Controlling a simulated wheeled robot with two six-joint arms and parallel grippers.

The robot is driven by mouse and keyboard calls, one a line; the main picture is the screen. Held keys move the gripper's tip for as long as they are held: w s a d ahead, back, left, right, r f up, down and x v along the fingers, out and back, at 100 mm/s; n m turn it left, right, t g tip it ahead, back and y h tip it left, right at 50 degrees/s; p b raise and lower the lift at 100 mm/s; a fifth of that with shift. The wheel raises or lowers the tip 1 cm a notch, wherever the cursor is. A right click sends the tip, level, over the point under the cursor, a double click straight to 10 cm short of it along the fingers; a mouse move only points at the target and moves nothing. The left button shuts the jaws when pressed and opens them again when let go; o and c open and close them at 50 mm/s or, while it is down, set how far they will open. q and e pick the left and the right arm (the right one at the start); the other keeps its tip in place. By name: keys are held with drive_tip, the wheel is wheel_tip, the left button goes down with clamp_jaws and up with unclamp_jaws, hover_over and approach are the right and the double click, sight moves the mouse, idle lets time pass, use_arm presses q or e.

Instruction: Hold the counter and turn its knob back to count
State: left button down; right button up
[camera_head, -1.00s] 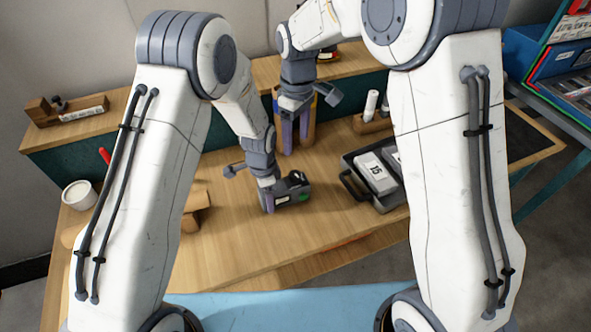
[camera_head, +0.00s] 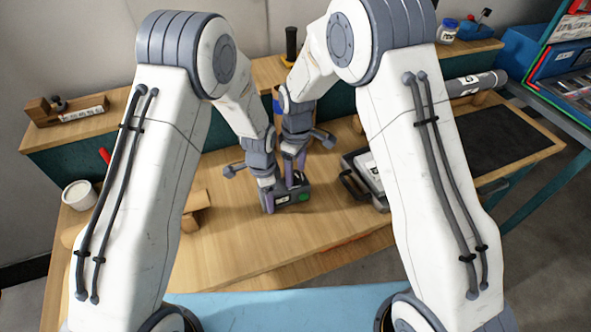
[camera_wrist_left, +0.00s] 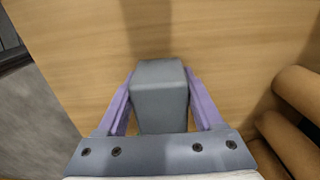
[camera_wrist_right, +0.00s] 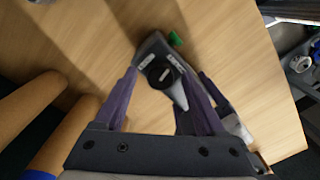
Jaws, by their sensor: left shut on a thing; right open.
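The counter (camera_head: 294,196) is a small dark grey box on the wooden table, with a green part at one end. My left gripper (camera_head: 268,198) is shut on its left end. In the left wrist view the counter's plain grey end (camera_wrist_left: 160,92) sits between the purple fingers (camera_wrist_left: 160,103). My right gripper (camera_head: 296,170) is open just above the counter. In the right wrist view the black round knob (camera_wrist_right: 160,75) lies between its spread fingers (camera_wrist_right: 165,88), apart from them. In the head view the right gripper partly hides the knob.
A dark open case (camera_head: 351,185) with a white box stands close on the right, partly behind my right arm. Brown rolls (camera_head: 196,212) lie left of the counter. A white cup (camera_head: 79,194) stands at far left. The table in front of the counter is clear.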

sight(297, 173)
clamp_jaws()
drive_tip(key=shift+m, duration=1.6)
unclamp_jaws()
wheel_tip(297, 173, up, 12)
drive_tip(key=shift+w+d, duration=0.15)
